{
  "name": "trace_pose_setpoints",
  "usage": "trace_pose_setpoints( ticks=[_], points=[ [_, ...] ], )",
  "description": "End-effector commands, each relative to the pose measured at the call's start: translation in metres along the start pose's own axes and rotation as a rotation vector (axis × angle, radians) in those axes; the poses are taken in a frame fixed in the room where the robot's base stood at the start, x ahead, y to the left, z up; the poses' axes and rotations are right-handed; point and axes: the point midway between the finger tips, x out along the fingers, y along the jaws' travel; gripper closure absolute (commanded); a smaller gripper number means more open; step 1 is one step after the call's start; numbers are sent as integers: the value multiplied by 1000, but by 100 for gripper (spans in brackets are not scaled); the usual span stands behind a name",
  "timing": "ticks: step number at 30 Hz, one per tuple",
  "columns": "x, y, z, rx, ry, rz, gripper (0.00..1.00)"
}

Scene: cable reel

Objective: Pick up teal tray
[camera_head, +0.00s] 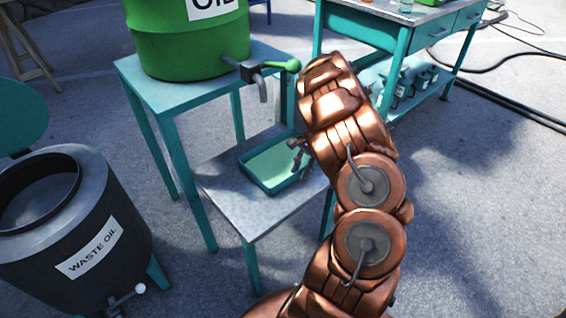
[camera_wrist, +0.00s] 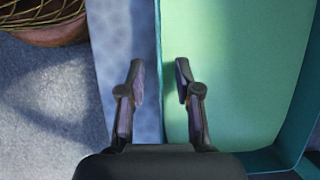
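The teal tray (camera_head: 256,176) is a shallow rectangular tray with a pale green inside. It sits on the low grey-topped table (camera_head: 235,208) below the green oil drum. In the wrist view the tray (camera_wrist: 240,80) fills most of the right side. My gripper (camera_head: 301,148) is over the tray's right part in the head view, and my copper arm hides some of that end. In the wrist view my gripper (camera_wrist: 159,68) is open. The tray's left rim runs between its two fingers, with the right finger over the inside. Contact cannot be told.
A green oil drum (camera_head: 185,40) with a tap (camera_head: 262,70) stands on a higher teal table (camera_head: 165,95) just behind. A dark waste oil barrel (camera_head: 75,225) stands at the left. A teal workbench (camera_head: 345,20) stands behind my arm. Hoses lie on the floor at the right.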

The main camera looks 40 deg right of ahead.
Motion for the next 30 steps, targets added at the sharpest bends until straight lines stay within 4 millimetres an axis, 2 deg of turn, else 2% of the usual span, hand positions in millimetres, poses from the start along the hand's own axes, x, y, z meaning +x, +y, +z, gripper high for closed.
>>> trace_pose_setpoints(
  ticks=[4,11,21,30],
  points=[
    [7,1,-1,1,1,0,67],
    [7,0,0,0,1,-1,67],
    [7,0,0,0,1,0,100],
    [7,0,0,0,1,0,100]
  ],
)
